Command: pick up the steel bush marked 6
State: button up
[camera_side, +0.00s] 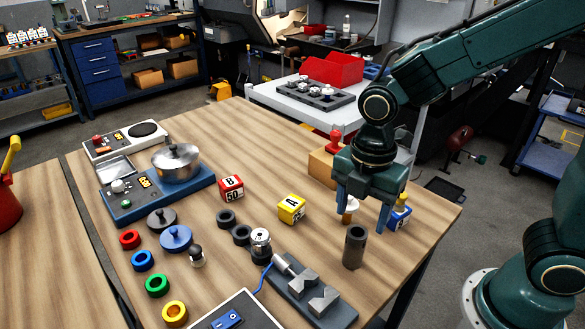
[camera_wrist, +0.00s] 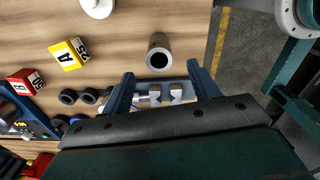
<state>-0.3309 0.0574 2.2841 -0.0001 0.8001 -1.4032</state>
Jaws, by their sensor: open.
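No mark 6 is readable in either view, so I cannot tell which piece bears it. A tall dark grey hollow cylinder (camera_side: 355,247) stands upright near the table's right front edge; it also shows in the wrist view (camera_wrist: 160,52). Short dark rings (camera_side: 226,218) lie left of it; some show in the wrist view (camera_wrist: 67,97). A shiny metal piece (camera_side: 261,238) sits on a dark ring. My gripper (camera_side: 364,214) is open and empty, above the table near the tall cylinder. In the wrist view my gripper (camera_wrist: 160,71) has its fingers spread, with the cylinder ahead between them.
A V-block fixture (camera_side: 312,292) is in front of the cylinder. A yellow block A (camera_side: 291,209), a red block B (camera_side: 231,188) and a blue block (camera_side: 399,217) stand nearby. A pot (camera_side: 176,163) and coloured rings (camera_side: 156,285) are at left. The back middle of the wooden table (camera_side: 225,130) is clear.

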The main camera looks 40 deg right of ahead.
aim_at(354, 250)
jog(key=shift+f, duration=2.8)
jog(key=shift+f, duration=2.6)
jog(key=shift+c, duration=0.2)
jog(key=shift+w, duration=0.1)
grip_shut()
